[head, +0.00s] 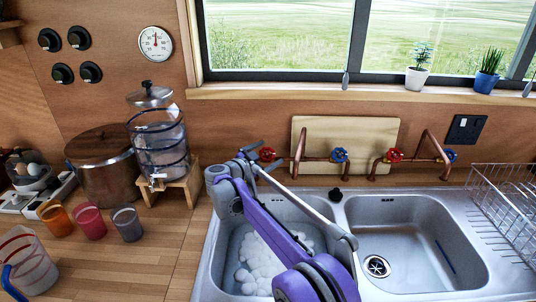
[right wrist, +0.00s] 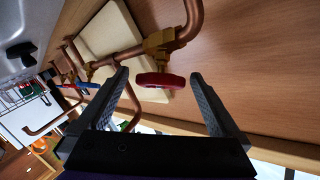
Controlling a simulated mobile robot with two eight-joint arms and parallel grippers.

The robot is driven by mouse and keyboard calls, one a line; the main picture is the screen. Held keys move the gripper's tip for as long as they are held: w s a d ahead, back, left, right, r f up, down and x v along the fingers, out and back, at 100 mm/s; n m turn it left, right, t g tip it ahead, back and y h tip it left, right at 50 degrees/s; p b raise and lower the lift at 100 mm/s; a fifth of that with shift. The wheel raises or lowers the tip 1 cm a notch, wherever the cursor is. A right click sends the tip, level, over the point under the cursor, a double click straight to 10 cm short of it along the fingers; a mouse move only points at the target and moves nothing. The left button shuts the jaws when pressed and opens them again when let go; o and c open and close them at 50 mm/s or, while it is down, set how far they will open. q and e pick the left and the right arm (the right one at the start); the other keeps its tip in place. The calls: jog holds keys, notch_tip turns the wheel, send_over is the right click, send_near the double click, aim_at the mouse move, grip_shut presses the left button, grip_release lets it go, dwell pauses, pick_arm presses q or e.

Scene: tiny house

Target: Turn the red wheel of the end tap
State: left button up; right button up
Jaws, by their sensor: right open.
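Two copper taps stand against the wall behind the sink. The left one (head: 302,146) has a red wheel (head: 267,154) at its left end and a blue wheel (head: 340,155) at its right. My right gripper (head: 254,155) is beside that red wheel, and its fingers are partly hidden by my arm. In the right wrist view the gripper is open, and the red wheel (right wrist: 160,80) shows between its two fingertips with a gap on each side. How deep it sits between them is hard to tell. My left gripper is not in view.
The right tap has its own red wheel (head: 394,156) and blue wheel (head: 450,154). A wooden board (head: 372,130) leans behind the left tap. A drink dispenser (head: 160,140) stands to the left, a wire dish rack (head: 510,205) to the right. Foam (head: 262,262) fills part of the left basin.

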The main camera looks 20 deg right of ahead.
jog(key=v, duration=1)
jog(key=shift+s+a, duration=0.2)
dwell(1.2)
